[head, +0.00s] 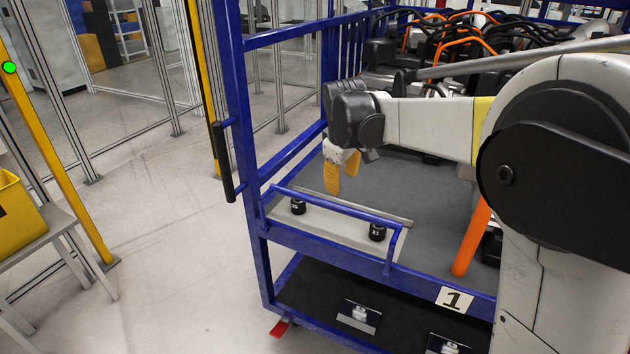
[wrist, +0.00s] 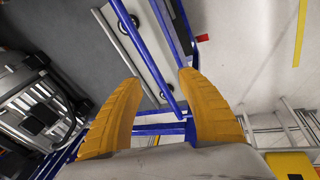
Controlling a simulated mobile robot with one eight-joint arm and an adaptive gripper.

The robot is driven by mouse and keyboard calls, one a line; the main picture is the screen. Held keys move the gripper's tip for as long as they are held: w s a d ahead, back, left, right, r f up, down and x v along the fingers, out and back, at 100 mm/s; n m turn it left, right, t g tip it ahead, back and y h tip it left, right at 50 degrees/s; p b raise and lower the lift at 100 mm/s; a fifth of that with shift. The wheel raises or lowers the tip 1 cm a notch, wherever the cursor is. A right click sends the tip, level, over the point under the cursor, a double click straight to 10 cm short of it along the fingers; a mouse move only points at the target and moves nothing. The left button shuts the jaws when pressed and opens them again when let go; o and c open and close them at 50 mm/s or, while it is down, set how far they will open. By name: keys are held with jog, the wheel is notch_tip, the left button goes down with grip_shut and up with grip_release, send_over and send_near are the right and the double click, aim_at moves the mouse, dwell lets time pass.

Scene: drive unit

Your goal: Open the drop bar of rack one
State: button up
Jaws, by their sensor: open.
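Rack one is a blue-framed cart with a white "1" label (head: 454,299) on its front edge. A low blue bar (head: 335,208) with bent ends runs along that front edge; I take it for the drop bar, and it is raised above the edge. It also shows in the wrist view (wrist: 165,55), with its near end between the fingertips in the picture. My gripper (head: 342,172), with yellow fingers, is open and empty. It hangs above and behind the bar, apparently apart from it. Its spread fingers fill the lower wrist view (wrist: 160,80).
Behind the bar lie a pale plate with two black knobs (head: 298,206) and a grey rod (head: 350,205). An orange post (head: 472,238) stands to the right. Black and orange parts (head: 455,45) crowd the rack's back. The floor (head: 170,220) on the left is clear.

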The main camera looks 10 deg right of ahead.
aim_at(330, 204)
jog(key=w+a+f+n+g+p, duration=0.1)
jog(key=w+f+n, duration=0.2)
jog(key=w+f, duration=0.6)
jog(key=shift+h, duration=0.3)
jog(key=b+x, duration=0.1)
jog(key=x, duration=0.2)
jog(key=w+b+x, duration=0.1)
jog(key=x, duration=0.2)
jog(key=b+x, duration=0.1)
jog(key=x, duration=0.3)
jog(key=shift+w+a, duration=0.2)
jog(key=shift+r, duration=0.1)
grip_shut()
